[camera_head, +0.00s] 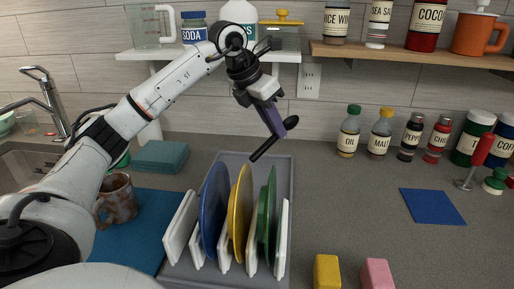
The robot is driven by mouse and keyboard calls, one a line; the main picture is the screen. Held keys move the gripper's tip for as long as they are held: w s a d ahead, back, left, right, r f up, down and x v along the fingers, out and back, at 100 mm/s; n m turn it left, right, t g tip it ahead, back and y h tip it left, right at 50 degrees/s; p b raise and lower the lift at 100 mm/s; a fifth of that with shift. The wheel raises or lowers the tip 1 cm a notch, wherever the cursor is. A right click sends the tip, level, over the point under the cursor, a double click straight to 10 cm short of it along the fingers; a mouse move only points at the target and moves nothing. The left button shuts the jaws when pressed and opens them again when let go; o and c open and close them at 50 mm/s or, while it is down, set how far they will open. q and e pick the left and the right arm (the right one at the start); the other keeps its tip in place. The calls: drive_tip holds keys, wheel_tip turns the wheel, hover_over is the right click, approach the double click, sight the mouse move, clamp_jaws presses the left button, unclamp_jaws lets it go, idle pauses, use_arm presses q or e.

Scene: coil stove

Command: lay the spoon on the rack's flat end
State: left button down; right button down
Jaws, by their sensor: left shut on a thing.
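My left gripper (275,130) hangs above the far end of the grey dish rack (285,166), pointing down. It is shut on a black spoon (264,147), which is tilted, its bowl up at the right and its handle end down at the left. The spoon looks held in the air above or behind the rack's flat far end; the exact gap is hard to tell. In the rack's white slots stand a blue plate (214,210), a yellow plate (241,215) and a green plate (267,220). My right gripper is out of view.
Left of the rack, a brown mug (118,198) stands on a blue cloth (152,225). Bottles, including the oil bottle (348,132), line the back wall. Yellow (327,272) and pink (376,274) blocks sit in front. Counter right of the rack is mostly clear around a blue square (432,207).

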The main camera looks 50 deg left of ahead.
use_arm(q)
wheel_tip(320, 180, down, 8)
drive_tip(key=shift+r, duration=0.15)
idle(0.3)
drive_tip(key=c, duration=1.8)
unclamp_jaws()
drive_tip(key=shift+o, duration=0.2)
drive_tip(key=v, duration=1.2)
drive_tip(key=shift+b, duration=0.3)
